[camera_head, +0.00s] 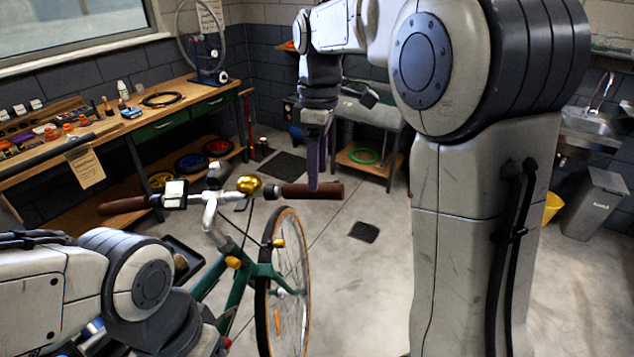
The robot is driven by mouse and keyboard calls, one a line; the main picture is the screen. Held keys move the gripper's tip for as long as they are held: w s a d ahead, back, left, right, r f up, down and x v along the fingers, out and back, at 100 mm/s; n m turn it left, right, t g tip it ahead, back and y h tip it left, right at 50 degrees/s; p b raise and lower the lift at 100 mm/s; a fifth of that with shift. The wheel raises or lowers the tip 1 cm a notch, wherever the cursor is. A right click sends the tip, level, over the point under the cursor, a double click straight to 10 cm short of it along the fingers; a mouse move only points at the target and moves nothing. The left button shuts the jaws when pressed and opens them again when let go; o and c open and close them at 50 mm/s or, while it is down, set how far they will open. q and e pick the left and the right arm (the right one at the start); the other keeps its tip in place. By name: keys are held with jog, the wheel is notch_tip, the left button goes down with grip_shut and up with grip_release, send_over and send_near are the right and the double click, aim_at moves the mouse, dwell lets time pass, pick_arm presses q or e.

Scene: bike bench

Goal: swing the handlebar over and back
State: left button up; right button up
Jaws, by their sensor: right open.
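The handlebar (216,196) of a green bicycle (237,285) spans the left-centre of the head view, with brown grips at both ends. A gold bell (249,185) and a small pale device (175,192) are mounted on it. The right-hand brown grip (325,191) lies under my right gripper (313,176), which points down from above and is open. Its fingertips reach the grip's height; I cannot tell whether they touch it. My left arm enters at lower left, and its gripper is not in view.
A wooden workbench (190,100) with tools runs along the left wall behind the bicycle. A bench with a lower shelf holding a green ring (365,155) stands at the back. A grey bin (592,203) and sink (597,125) are at right. My right arm blocks much of the right side.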

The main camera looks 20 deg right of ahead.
jog(key=shift+s+a+f, duration=0.1)
jog(key=shift+f, duration=1.95)
grip_shut()
